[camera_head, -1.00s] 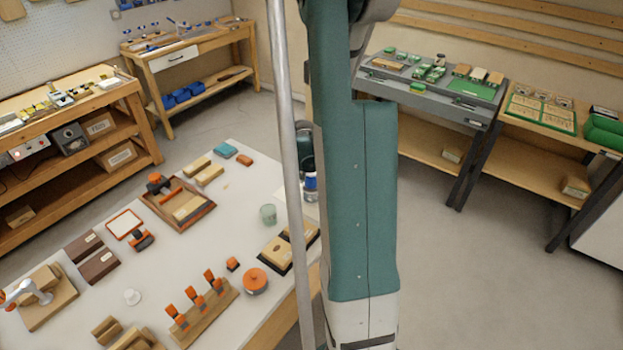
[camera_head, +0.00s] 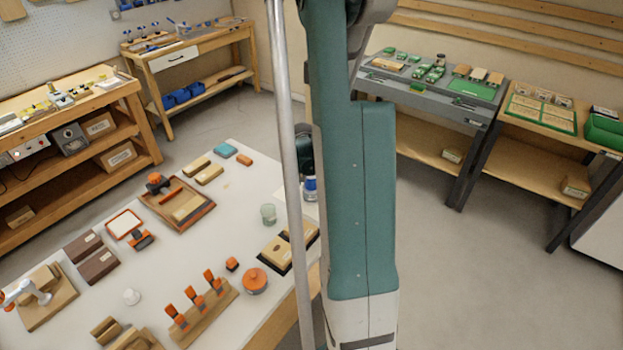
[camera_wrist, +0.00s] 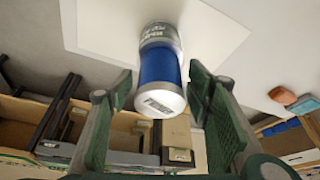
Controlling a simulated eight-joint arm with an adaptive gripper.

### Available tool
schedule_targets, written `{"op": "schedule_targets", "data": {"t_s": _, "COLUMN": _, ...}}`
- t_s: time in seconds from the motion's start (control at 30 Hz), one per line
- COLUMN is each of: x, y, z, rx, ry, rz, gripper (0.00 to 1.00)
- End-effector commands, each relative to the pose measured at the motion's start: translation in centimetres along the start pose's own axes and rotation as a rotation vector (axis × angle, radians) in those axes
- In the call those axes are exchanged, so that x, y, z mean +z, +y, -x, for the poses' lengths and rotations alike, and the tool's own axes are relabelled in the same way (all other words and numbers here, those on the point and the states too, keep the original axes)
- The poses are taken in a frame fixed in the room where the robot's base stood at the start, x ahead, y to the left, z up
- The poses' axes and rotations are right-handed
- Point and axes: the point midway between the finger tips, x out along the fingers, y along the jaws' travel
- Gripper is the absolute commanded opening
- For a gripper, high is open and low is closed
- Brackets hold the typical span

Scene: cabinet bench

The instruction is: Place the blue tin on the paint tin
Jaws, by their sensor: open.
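The blue tin (camera_wrist: 158,68), with a white lid facing the wrist camera, appears to sit end to end on the silver-grey paint tin (camera_wrist: 154,34) in the wrist view. My gripper (camera_wrist: 161,85) is open, with one finger on each side of the blue tin's lid end and visible gaps. In the head view the blue tin (camera_head: 310,184) shows small between the pole and my arm, below my dark gripper (camera_head: 305,152). The paint tin is hard to make out there, and my arm hides much of that area.
The white table (camera_head: 240,180) holds a greenish glass (camera_head: 268,213), a dark-based wooden block (camera_head: 275,251), an orange round tin (camera_head: 255,280) and a wooden tray (camera_head: 204,217). The glass stands left of the tins. The floor right of my arm is clear.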

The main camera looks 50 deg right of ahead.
Motion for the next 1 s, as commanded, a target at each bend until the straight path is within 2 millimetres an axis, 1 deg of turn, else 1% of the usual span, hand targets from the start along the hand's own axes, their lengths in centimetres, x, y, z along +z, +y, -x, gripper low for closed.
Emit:
{"op": "schedule_targets", "data": {"t_s": 0.27, "x": -0.1, "y": 0.0, "z": 0.3, "rx": 0.000, "ry": 0.000, "rz": 0.000, "gripper": 0.49}}
{"op": "schedule_targets", "data": {"t_s": 0.47, "x": -0.1, "y": 0.0, "z": 1.4, "rx": 0.000, "ry": 0.000, "rz": 0.000, "gripper": 0.49}}
{"op": "schedule_targets", "data": {"t_s": 1.0, "x": -0.1, "y": 0.0, "z": 6.6, "rx": 0.000, "ry": 0.000, "rz": 0.001, "gripper": 0.49}}
